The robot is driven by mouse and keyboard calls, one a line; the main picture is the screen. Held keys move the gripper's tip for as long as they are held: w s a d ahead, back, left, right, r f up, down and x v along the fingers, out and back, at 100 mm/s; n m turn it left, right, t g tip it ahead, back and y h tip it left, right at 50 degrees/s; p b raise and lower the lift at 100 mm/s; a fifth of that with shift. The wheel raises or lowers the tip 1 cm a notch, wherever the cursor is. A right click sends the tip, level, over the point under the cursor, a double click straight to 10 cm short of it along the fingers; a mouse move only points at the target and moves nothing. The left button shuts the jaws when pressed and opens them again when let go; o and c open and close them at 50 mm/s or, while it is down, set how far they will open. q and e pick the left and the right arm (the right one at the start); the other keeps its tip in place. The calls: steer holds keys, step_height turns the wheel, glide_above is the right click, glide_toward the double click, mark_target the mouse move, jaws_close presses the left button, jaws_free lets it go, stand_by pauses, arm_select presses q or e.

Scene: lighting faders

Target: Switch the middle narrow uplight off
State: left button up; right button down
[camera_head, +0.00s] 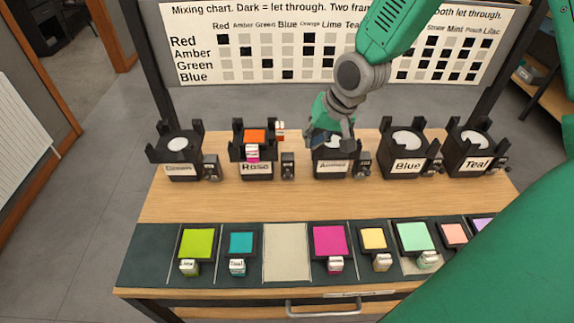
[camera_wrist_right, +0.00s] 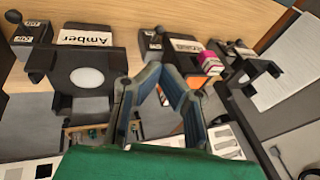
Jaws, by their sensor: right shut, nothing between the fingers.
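The middle uplight is a black stand with a label reading Amber (camera_head: 333,167), in the middle of the row. In the right wrist view the Amber uplight (camera_wrist_right: 85,78) is at the left, with a pale round disc; I cannot tell whether it is lit. Its small switch box (camera_head: 363,164) stands at its right in the head view and shows at top left in the wrist view (camera_wrist_right: 30,38). My right gripper (camera_head: 336,138) is over the Amber uplight, partly hiding it. In the wrist view its fingertips (camera_wrist_right: 158,70) meet, empty. My left gripper is not in view.
Rose (camera_head: 255,150) holds orange and pink plates, left of Amber. Blue (camera_head: 408,150) and Teal (camera_head: 476,150) stand to the right, another uplight (camera_head: 177,155) at far left. A front tray (camera_head: 150,262) holds several coloured filters. The wood between is clear.

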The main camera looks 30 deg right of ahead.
glide_toward(289, 174)
steer(key=x, duration=0.7)
steer(key=shift+w+d, duration=0.1)
steer(key=shift+w+f, duration=0.2)
steer(key=shift+f, duration=0.3)
steer(key=shift+b, duration=0.3)
